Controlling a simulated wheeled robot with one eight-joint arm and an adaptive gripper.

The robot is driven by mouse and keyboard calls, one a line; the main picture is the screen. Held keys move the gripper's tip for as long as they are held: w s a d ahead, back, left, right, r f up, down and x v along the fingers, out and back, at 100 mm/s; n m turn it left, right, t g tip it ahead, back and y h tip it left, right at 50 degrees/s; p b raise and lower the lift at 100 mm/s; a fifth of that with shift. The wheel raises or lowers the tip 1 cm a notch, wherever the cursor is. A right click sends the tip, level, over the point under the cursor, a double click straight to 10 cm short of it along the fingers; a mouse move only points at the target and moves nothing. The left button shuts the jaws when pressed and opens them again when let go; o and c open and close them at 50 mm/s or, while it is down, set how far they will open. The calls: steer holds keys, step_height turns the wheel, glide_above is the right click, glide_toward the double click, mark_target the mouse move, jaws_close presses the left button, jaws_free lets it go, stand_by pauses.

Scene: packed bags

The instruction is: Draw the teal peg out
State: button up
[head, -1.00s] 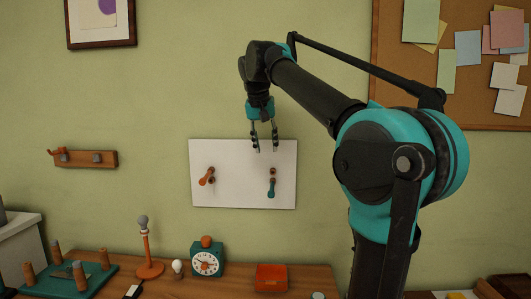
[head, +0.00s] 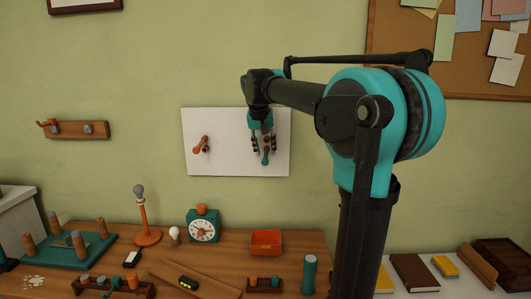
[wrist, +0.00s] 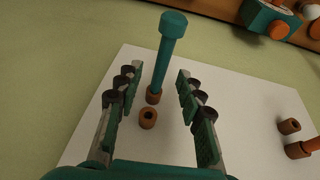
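The teal peg (wrist: 167,55) sits with its lower end in an orange-brown socket (wrist: 153,95) on the white wall board (head: 228,165). Its round head points out from the board. In the head view the peg (head: 265,158) shows just below my gripper (head: 267,147). My gripper is open, and in the wrist view its two fingers (wrist: 155,95) stand apart, one on either side of the peg's base, with gaps to both. An empty socket (wrist: 148,119) lies beside the peg's socket, also between the fingers.
An orange peg (head: 201,146) sticks out at the board's left, beside another empty socket (wrist: 289,126). Below are a wooden table with a teal clock (head: 203,228), an orange tray (head: 266,243) and a lamp-like stand (head: 145,215).

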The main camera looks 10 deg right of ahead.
mark_target(266, 158)
steer(key=shift+x, duration=0.9)
jaws_close()
steer(key=shift+s, duration=0.1)
steer(key=shift+s+a, duration=0.2)
steer(key=shift+s, duration=0.85)
steer(key=shift+s+a, duration=0.2)
steer(key=shift+s, duration=0.8)
